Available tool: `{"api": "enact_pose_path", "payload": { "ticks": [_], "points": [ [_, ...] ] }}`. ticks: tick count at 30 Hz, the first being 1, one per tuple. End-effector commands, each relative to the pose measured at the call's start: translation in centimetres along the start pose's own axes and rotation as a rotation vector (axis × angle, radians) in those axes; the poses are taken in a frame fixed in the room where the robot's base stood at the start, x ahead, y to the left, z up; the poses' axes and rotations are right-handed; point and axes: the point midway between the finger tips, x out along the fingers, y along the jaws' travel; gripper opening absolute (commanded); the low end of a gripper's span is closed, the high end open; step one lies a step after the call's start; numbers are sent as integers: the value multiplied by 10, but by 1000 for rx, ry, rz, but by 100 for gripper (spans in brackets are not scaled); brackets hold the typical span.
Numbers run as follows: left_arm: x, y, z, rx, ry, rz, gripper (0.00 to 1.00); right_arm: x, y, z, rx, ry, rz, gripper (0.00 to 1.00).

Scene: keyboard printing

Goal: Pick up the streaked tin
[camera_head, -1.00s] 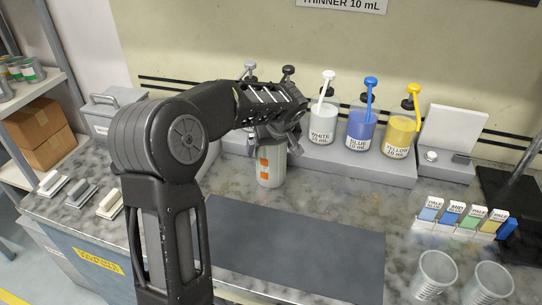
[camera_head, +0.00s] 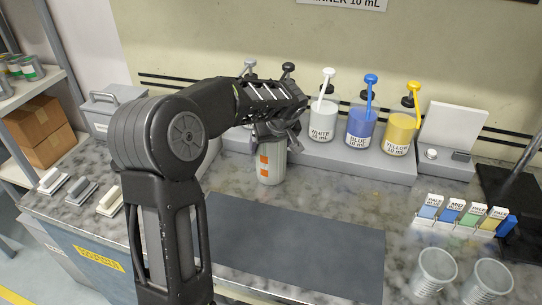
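A pale grey tin (camera_head: 271,168) with orange patches on its side stands upright on the counter, just behind the dark mat. It is the likely streaked tin, though I cannot make out streaks clearly. My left gripper (camera_head: 276,137) is directly over it and hides its top. The fingers are at the tin's upper rim. I cannot tell whether they are apart from it or closed on it. My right gripper is not in view.
White (camera_head: 322,122), blue (camera_head: 361,127) and yellow (camera_head: 400,132) pump bottles stand on a grey ledge behind. Two clear cups (camera_head: 434,272) (camera_head: 487,284) stand at the front right. Colour cards (camera_head: 464,216) stand at right. The dark mat (camera_head: 295,250) is bare.

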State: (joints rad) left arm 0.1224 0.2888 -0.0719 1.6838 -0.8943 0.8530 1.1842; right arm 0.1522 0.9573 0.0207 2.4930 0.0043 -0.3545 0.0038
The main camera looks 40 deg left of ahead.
Motion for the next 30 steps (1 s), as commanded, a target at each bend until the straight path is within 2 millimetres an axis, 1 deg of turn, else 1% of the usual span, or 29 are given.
{"api": "enact_pose_path", "payload": {
  "ticks": [1,2,20,30],
  "points": [
    [0,0,0,0,0,0,62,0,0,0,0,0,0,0],
    [0,0,0,0,0,1,60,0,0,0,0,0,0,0],
    [0,0,0,0,0,1,11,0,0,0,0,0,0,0],
    [-2,0,-2,-1,3,2,10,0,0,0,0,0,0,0]
  ]
}}
